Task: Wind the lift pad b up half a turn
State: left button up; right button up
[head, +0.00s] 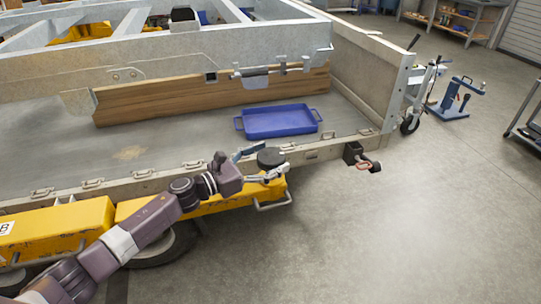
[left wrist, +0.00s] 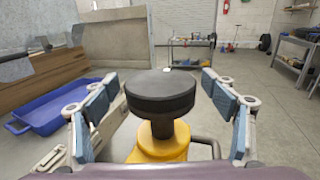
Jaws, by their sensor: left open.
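The lift pad (head: 271,157) is a round black disc at the trailer's near edge. In the left wrist view, the lift pad (left wrist: 160,92) sits upright on a dark stem above a yellow base (left wrist: 158,150). My left gripper (head: 260,164) reaches it from the left. In the left wrist view, the blue finger pads of my left gripper (left wrist: 161,95) stand open, one on each side of the disc, with visible gaps. The disc hides part of its stem. My right gripper is not in view.
A blue tray (head: 278,121) lies on the trailer bed behind the pad. A wooden beam (head: 200,96) and a grey metal frame (head: 190,62) stand beyond. Yellow boxes (head: 62,226) run along the near side.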

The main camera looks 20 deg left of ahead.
pick_arm(q)
jog(key=c, duration=1.2)
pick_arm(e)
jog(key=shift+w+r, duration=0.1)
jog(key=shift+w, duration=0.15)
pick_arm(q)
jog(key=shift+y, duration=0.3)
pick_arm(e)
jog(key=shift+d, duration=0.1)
